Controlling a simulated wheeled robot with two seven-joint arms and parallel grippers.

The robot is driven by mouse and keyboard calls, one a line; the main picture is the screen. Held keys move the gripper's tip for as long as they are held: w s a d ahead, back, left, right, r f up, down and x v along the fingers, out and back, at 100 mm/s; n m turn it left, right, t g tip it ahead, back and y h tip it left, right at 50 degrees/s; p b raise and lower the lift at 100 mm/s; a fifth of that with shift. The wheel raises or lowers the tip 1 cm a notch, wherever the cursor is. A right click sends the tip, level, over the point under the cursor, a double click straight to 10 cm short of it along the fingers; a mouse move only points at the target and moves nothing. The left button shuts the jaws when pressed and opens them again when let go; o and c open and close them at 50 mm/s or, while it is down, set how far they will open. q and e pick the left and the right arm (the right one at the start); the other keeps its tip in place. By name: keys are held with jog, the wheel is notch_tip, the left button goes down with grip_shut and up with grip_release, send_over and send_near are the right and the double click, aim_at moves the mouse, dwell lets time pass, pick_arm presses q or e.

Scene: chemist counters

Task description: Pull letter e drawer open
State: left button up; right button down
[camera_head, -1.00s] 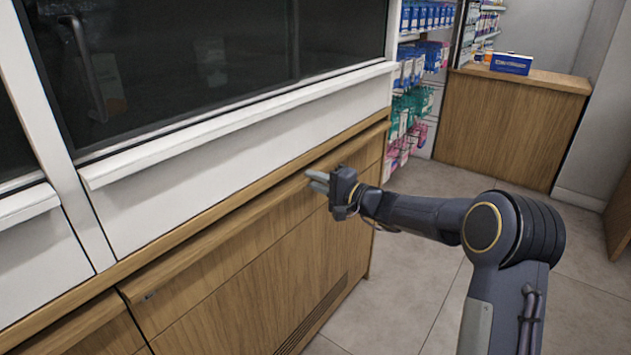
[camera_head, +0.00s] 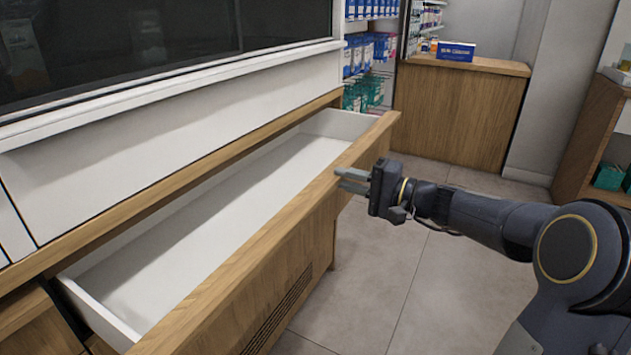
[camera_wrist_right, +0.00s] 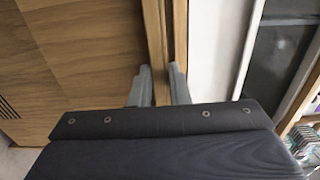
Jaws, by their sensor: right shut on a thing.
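A long wooden drawer (camera_head: 290,232) stands pulled out from the counter, and its empty white inside (camera_head: 215,225) shows. No letter can be read on it. My right gripper (camera_head: 350,181) is at the drawer front's top edge, toward its far end. In the right wrist view the two fingers (camera_wrist_right: 159,85) sit on either side of the wooden front edge (camera_wrist_right: 160,60), shut on it. My left gripper is not in view.
A dark glass window (camera_head: 150,45) with a white sill is above the drawer. A wooden counter (camera_head: 455,110) with a blue box (camera_head: 456,50) stands at the back. Shelves with blue and green packs (camera_head: 368,55) are beside it. The tiled floor (camera_head: 390,270) before the drawer is clear.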

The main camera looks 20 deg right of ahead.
jog(key=shift+b+v, duration=0.35)
jog(key=shift+v, duration=1.75)
jog(key=shift+f, duration=0.1)
jog(key=c, duration=1.6)
grip_release()
jog(key=shift+c, duration=0.2)
jog(key=p+v, duration=0.1)
jog(key=v, duration=0.6)
jog(key=shift+s+d, duration=0.2)
jog(key=shift+s, duration=0.1)
